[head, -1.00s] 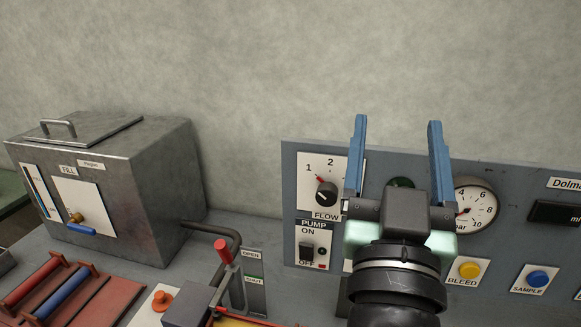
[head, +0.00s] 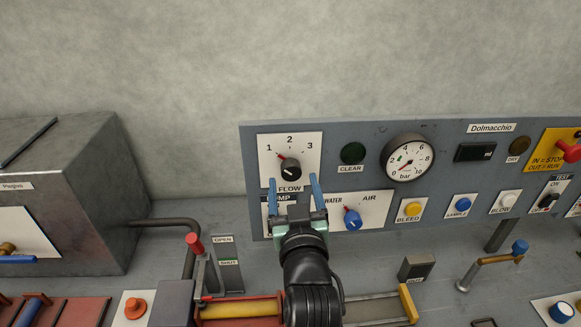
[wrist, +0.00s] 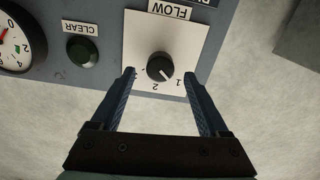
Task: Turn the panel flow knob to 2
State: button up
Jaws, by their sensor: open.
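The black flow knob (head: 291,170) sits on a white plate (head: 269,170) marked 1, 2, 3 at the upper left of the grey panel. Its pointer is turned up-left towards 1. In the wrist view the plate appears upside down, and the white line on the knob (wrist: 160,67) is on the side of the 1. My gripper (head: 294,180) is open in front of this plate, its blue fingers overlapping the plate's lower part. In the wrist view the fingertips (wrist: 159,73) are on either side of the knob, with gaps on both sides. How far they are from the plate is unclear.
A blue air/water knob (head: 352,219) is right of my gripper, and the pump switch plate is partly hidden behind it. The green clear button (head: 352,153) and gauge (head: 408,158) are to the right. A red-tipped lever (head: 194,243) stands lower left.

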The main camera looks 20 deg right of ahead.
aim_at(292, 174)
jog(key=shift+p+x, duration=0.35)
jog(key=shift+x, duration=1.8)
grip_shut()
